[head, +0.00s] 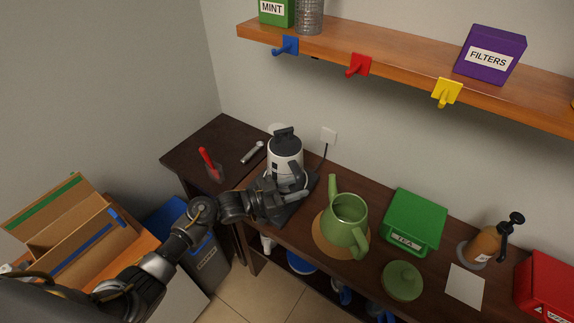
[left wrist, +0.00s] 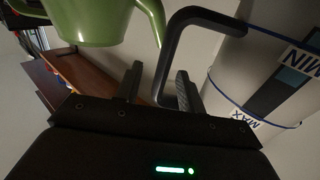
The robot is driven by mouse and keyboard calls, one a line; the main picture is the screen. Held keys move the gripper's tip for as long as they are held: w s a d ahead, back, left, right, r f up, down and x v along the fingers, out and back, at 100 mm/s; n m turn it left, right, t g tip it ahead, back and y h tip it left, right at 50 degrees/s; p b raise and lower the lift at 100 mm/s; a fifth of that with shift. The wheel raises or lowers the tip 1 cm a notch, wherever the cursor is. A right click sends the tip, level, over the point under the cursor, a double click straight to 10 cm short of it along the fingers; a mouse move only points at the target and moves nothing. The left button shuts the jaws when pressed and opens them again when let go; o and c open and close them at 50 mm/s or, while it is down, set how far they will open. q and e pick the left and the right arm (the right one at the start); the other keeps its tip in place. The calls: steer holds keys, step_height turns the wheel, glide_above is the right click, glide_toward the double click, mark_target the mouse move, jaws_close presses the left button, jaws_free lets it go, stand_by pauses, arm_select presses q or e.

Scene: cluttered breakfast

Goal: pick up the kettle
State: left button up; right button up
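The kettle (head: 286,150), white with a black lid and black handle, stands upright on a dark base on the counter. In the left wrist view its white body (left wrist: 270,75) with MIN and MAX marks fills the right side. Its black handle (left wrist: 165,50) comes down between the two fingers of my left gripper (left wrist: 160,88). The fingers are apart, with a gap visible beside the handle. In the head view my left gripper (head: 288,193) is at the near side of the kettle. My right gripper is not in view.
A green pot with a spout (head: 345,218) stands close right of the kettle on a round mat. A cord runs to the wall outlet (head: 328,135). A green box (head: 415,222) is farther right. A shelf (head: 400,72) with hooks is above.

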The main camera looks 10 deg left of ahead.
arm_select(q)
steer(key=shift+x, duration=0.8)
steer(key=shift+c, duration=0.3)
jaws_close()
stand_by(0.4)
steer(key=shift+r, duration=0.1)
